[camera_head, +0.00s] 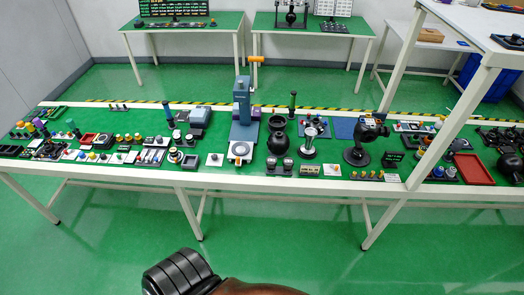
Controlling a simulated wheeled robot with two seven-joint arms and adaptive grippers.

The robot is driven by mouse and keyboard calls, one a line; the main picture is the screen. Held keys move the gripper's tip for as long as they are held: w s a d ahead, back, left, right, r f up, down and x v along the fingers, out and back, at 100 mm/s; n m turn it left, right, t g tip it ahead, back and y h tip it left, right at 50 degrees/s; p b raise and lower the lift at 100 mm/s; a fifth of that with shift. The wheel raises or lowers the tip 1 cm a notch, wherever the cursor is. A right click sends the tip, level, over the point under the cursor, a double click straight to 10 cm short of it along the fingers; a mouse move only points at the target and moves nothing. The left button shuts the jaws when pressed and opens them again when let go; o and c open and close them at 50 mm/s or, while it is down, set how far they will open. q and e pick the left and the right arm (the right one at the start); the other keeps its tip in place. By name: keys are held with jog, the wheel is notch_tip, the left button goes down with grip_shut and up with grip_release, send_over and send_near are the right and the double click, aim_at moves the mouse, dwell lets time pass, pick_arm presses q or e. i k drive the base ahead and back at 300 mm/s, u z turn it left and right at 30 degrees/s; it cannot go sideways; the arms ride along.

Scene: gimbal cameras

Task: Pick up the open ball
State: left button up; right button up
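I cannot clearly identify the open ball among the small items on the long green-topped bench (220,177). A black rounded vessel-like item (278,143) stands upright near the middle of the bench. A pair of small round-topped dark items (279,168) lies in front of it, near the front edge. A black device with a rounded head (358,153) stands further right. Neither of my grippers shows clearly, and nothing on the bench is seen being held.
A tall blue-grey press (243,115) and a round gauge on a stand (309,143) rise among the crowded items. A red tray (473,169) lies at the right. A white frame post (440,130) crosses the right side.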

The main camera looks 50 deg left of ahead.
aim_at(277, 142)
jog(key=u, duration=1.55)
